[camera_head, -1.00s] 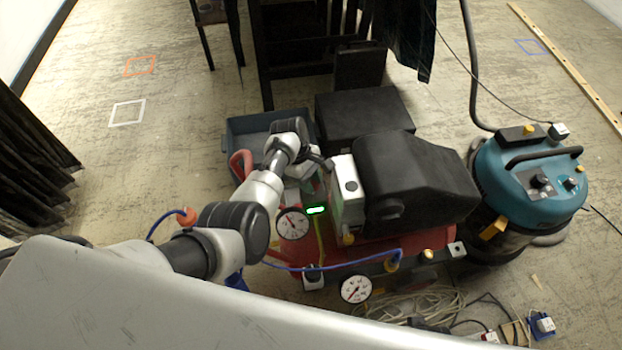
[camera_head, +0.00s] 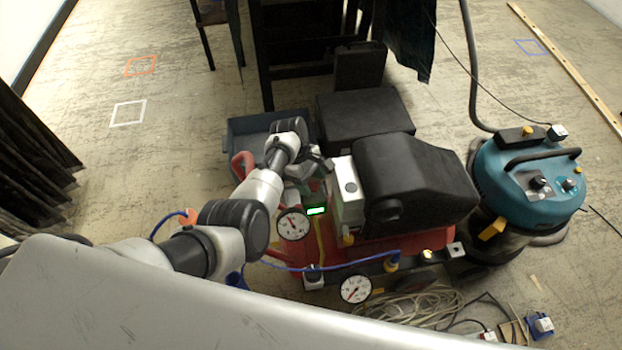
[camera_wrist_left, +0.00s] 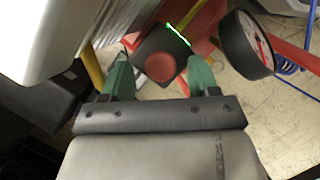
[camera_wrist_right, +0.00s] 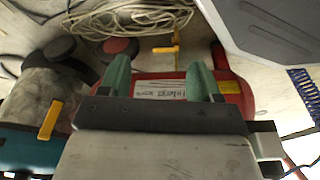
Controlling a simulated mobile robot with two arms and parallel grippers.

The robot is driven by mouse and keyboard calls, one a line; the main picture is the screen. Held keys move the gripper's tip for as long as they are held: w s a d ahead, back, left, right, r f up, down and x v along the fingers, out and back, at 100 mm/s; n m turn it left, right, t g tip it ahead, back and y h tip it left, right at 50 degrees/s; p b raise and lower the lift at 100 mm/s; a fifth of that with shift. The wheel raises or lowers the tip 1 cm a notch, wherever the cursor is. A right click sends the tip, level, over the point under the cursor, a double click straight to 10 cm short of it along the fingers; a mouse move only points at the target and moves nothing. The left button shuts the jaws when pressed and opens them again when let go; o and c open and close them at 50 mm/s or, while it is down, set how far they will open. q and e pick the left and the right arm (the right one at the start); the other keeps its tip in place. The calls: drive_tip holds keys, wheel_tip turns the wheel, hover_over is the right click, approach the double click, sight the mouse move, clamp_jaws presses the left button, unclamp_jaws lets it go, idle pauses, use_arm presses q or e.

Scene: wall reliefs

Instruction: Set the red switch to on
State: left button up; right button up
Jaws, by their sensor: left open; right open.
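A red round switch knob (camera_wrist_left: 160,67) sits on a dark block in the left wrist view. A lit green strip (camera_wrist_left: 178,34) lies just beyond the block; it also shows in the head view (camera_head: 317,211) on the red machine. My left gripper (camera_wrist_left: 159,72) is open, with one green finger on each side of the block; I cannot tell whether they touch it. In the head view my left gripper (camera_head: 308,180) is partly hidden by its own wrist and covers the switch. My right gripper (camera_wrist_left: 160,67) is not in that view; in the right wrist view my right gripper (camera_wrist_right: 160,82) is open and empty.
The black-covered motor (camera_head: 415,185) stands close right of my left gripper. Pressure gauges (camera_head: 293,224) and a blue hose (camera_head: 340,265) are near it. A grey-blue tray (camera_head: 250,128) lies behind, and a teal vacuum (camera_head: 530,185) stands at right.

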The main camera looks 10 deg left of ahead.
use_arm(q)
drive_tip(key=shift+r, duration=0.2)
drive_tip(key=p+v, duration=0.3)
drive_tip(key=v, duration=0.7)
drive_tip(key=shift+a+r+p, duration=0.15)
drive_tip(key=shift+r+p, duration=0.05)
drive_tip(key=shift+p, duration=0.2)
use_arm(e)
drive_tip(key=s+d+f, duration=0.2)
drive_tip(key=s+f, duration=0.4)
drive_tip(key=s, duration=0.4)
drive_tip(key=shift+s+f+g, duration=0.15)
drive_tip(key=shift+f+g, duration=0.25)
